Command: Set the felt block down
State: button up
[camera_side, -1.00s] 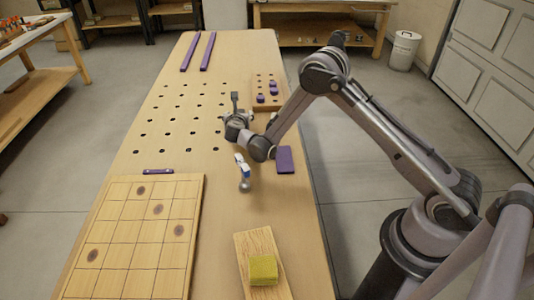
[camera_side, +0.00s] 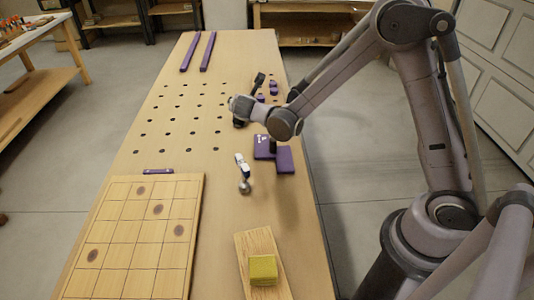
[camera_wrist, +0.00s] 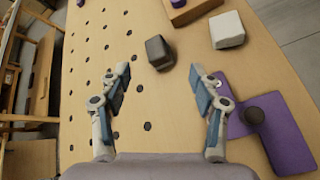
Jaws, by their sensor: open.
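A dark grey block (camera_wrist: 160,52), which looks like the felt block, rests on the bench between the dark holes and a white block (camera_wrist: 227,30). My gripper (camera_wrist: 160,78) is open in the wrist view, with its two blue and white fingers wide apart. Nothing is between the fingers, and the dark block shows just beyond their tips, apart from both. In the side view my arm's end covers part of this area, and I cannot clearly make out the fingers there.
A yellow-green block (camera_side: 262,268) sits on a wooden board (camera_side: 257,241). A gridded board (camera_side: 130,250) lies front left.

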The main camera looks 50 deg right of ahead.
jog(key=s+a+r+m+y, duration=0.2)
jog(key=s+m, duration=0.5)
jog(key=s, duration=0.2)
jog(key=s+a+r+m+y, duration=0.1)
jog(key=s+r+m+y, duration=0.1)
jog(key=s+m, duration=0.5)
jog(key=s+a+r+m+g+y, duration=0.1)
jog(key=s+a+r+m+y, duration=0.1)
jog(key=s+m, duration=0.5)
jog(key=s+r+y, duration=0.1)
jog(key=s, duration=0.2)
jog(key=shift+s+a+y, duration=0.3)
jog(key=shift+s+a, duration=0.05)
